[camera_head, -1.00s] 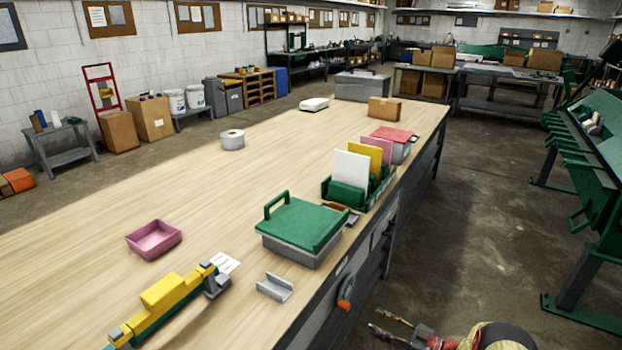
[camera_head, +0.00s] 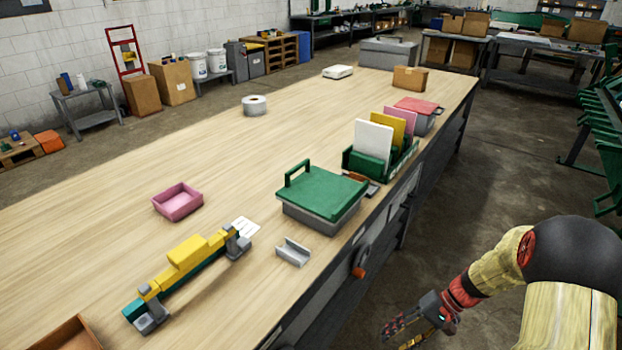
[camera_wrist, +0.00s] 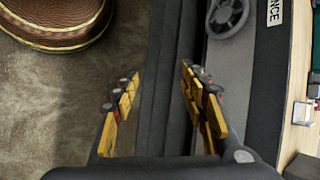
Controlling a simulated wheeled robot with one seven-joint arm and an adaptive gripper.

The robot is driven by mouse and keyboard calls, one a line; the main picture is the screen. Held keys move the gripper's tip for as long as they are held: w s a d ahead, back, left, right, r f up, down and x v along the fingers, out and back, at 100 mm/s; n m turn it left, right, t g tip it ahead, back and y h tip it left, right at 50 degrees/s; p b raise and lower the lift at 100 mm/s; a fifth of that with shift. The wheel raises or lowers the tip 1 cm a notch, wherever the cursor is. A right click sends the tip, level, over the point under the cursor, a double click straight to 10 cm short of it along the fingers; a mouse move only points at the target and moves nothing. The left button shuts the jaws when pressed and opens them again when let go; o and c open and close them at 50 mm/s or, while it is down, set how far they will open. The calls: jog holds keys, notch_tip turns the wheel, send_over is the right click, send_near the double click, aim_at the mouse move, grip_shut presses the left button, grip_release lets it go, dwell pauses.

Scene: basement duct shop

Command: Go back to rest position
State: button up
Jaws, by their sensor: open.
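My gripper (camera_head: 415,328) hangs low at the right of the workbench, over the floor, at the end of my bent arm in the head view. In the wrist view my gripper (camera_wrist: 160,105) has its two yellow-padded fingers spread apart with nothing between them. The dark side of the workbench (camera_wrist: 175,60) shows behind the fingers there. Whether the fingers touch the bench cannot be told.
The wooden workbench (camera_head: 130,230) carries a yellow and teal tool (camera_head: 185,268), a pink tray (camera_head: 178,201), a green-lidded box (camera_head: 322,195) and a grey bracket (camera_head: 293,251). Bare floor (camera_head: 480,180) lies right of the bench.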

jog(key=s+a+r+n+t+h+p, duration=0.1)
jog(key=s+r, duration=0.4)
jog(key=r, duration=0.7)
jog(key=s+a+r+n+t+h+p, duration=0.1)
jog(key=s+a+r+t+h+p, duration=0.1)
jog(key=r, duration=1)
jog(key=s+a+r+n+t+h+p, duration=0.1)
jog(key=s+r+t+h, duration=0.3)
jog(key=s+r, duration=0.4)
notch_tip(320, 180, up, 4)
jog(key=shift+a+n+h+p, duration=0.3)
jog(key=shift+a+h+p, duration=0.15)
jog(key=shift+p, duration=0.15)
jog(key=shift+c, duration=0.9)
